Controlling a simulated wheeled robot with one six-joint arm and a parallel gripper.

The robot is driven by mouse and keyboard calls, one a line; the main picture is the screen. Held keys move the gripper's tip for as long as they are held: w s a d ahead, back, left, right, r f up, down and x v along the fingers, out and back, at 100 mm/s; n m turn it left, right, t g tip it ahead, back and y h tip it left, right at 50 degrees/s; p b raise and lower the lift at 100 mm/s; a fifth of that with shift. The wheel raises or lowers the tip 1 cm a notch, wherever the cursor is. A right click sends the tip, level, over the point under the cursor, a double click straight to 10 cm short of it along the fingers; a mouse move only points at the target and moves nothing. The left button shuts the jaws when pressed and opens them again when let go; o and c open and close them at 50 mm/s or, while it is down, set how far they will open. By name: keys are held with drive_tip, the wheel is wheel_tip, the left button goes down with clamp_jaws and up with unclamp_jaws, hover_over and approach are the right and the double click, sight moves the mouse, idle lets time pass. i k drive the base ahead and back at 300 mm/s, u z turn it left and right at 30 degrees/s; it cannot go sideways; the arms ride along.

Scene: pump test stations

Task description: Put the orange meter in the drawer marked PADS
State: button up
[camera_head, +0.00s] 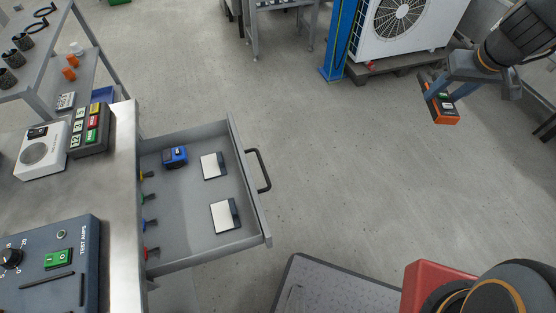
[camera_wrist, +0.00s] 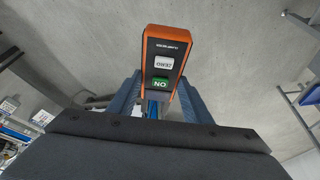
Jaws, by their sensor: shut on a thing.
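My gripper (camera_head: 436,90) is shut on the orange meter (camera_head: 444,110) and holds it in the air above the floor, at the upper right of the head view. In the wrist view the orange meter (camera_wrist: 165,60) sticks out beyond my gripper (camera_wrist: 160,100), with its dark face, a white label and a green patch showing. An open grey drawer (camera_head: 213,251) extends from the bench at the left, well apart from my gripper. Inside it lie a blue device (camera_head: 174,156) and two white-and-dark pads (camera_head: 222,215). No PADS marking is readable on the drawer.
The steel bench top (camera_head: 120,200) carries a TEST AMPS panel (camera_head: 60,285), a white speaker-like unit (camera_head: 40,150) and a dark button box (camera_head: 91,130). The drawer's black handle (camera_head: 260,170) juts out. A fan unit (camera_head: 400,25) and blue post (camera_head: 340,40) stand behind. Open floor (camera_head: 345,170) lies between.

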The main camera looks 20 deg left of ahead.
sight(186, 221)
drive_tip(key=z, duration=0.15)
drive_tip(key=i, duration=1.2)
drive_tip(key=u, duration=2.55)
